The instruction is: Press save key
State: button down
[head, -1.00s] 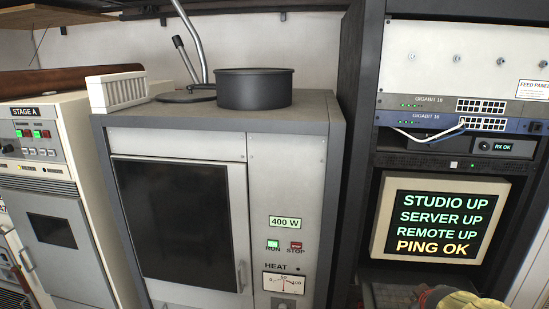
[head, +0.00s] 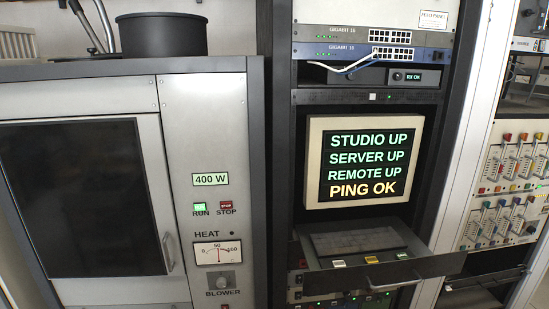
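A pulled-out drawer (head: 440,268) sits below the screen in the right rack in the head view. It holds a dark keyboard panel (head: 355,241). Several small keys lie along the drawer's front: a pale key (head: 339,264), a yellowish key (head: 371,259) and a pale key (head: 402,255). Their labels are too small to read, so I cannot tell which is the save key. The screen (head: 364,163) reads STUDIO UP, SERVER UP, REMOTE UP, PING OK. My gripper is not in view.
A grey cabinet (head: 205,130) with a lit green RUN button (head: 200,207) and a red STOP button (head: 225,205) stands at left. A black pot (head: 163,35) sits on it. A panel of coloured levers (head: 508,180) is at right. The drawer's front edge and handle (head: 396,284) stick out.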

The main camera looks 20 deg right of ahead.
aim_at(400, 256)
jog(key=z, duration=1.35)
